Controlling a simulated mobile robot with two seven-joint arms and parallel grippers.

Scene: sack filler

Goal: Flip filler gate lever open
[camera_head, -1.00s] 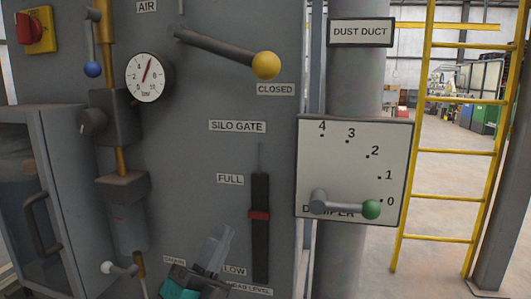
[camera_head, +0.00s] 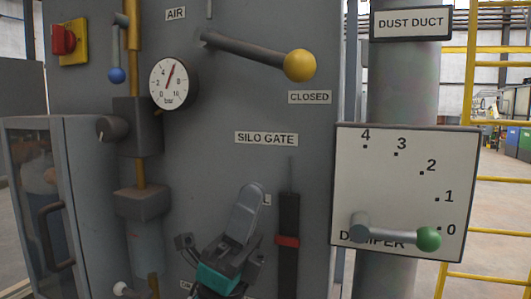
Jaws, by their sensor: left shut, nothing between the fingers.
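The silo gate lever (camera_head: 250,48) is a dark bar with a yellow ball knob (camera_head: 299,65) on the grey panel. It slopes slightly down to the right, and its knob is just above the CLOSED label (camera_head: 309,97). The SILO GATE label (camera_head: 266,139) is below it. My left gripper (camera_head: 249,195), grey with a teal part, is shut and empty in front of the panel. It is well below the lever and apart from it, and it covers most of the FULL label. My right gripper is not in view.
A damper plate (camera_head: 400,185) with a green-knobbed lever (camera_head: 428,239) is at the right on the dust duct (camera_head: 405,85). The level gauge (camera_head: 288,240) is beside my gripper. A pressure gauge (camera_head: 170,83) and air line parts are at the left. A yellow ladder (camera_head: 468,90) stands far right.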

